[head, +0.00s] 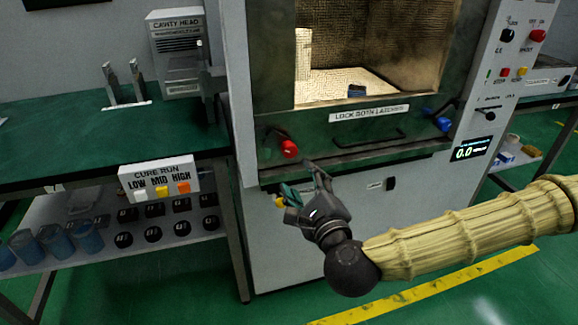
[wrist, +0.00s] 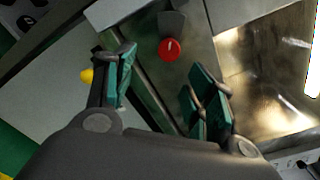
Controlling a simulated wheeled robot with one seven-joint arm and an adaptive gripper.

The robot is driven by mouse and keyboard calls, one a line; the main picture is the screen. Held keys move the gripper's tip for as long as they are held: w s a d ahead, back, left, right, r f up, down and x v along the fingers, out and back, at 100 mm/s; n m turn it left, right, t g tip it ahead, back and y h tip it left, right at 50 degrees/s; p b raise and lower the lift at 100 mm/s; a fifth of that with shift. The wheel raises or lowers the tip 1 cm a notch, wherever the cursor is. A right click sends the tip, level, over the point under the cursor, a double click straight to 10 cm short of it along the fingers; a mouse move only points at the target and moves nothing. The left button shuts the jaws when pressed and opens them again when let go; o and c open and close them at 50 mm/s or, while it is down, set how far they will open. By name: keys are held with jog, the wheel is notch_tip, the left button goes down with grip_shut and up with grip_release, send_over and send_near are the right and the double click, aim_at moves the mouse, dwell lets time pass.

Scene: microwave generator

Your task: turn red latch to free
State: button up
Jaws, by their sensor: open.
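The red latch (head: 289,149) is a round red knob at the left end of the microwave's dark lower front panel. It also shows in the wrist view (wrist: 169,49), beyond the fingertips and between them, with a short white mark on its face. My gripper (head: 301,180) is open and empty, just below and slightly right of the red latch in the head view. In the wrist view the green-padded fingers (wrist: 160,78) stand wide apart, and neither visibly touches the knob. A blue latch (head: 443,124) sits at the panel's right end.
A label reading "LOCK BOTH LATCHES" (head: 369,113) and a dark bar handle (head: 368,139) lie between the latches. A yellow knob (head: 279,201) is below the red latch. A cure-run button box (head: 160,186) stands left. The cavity above is open.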

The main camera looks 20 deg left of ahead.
aim_at(291, 153)
jog(key=shift+m+t, duration=0.3)
jog(key=x, duration=0.7)
jog(key=r+b+x, duration=0.1)
jog(key=x, duration=0.3)
jog(key=shift+w+d, duration=0.1)
jog(key=shift+d, duration=0.05)
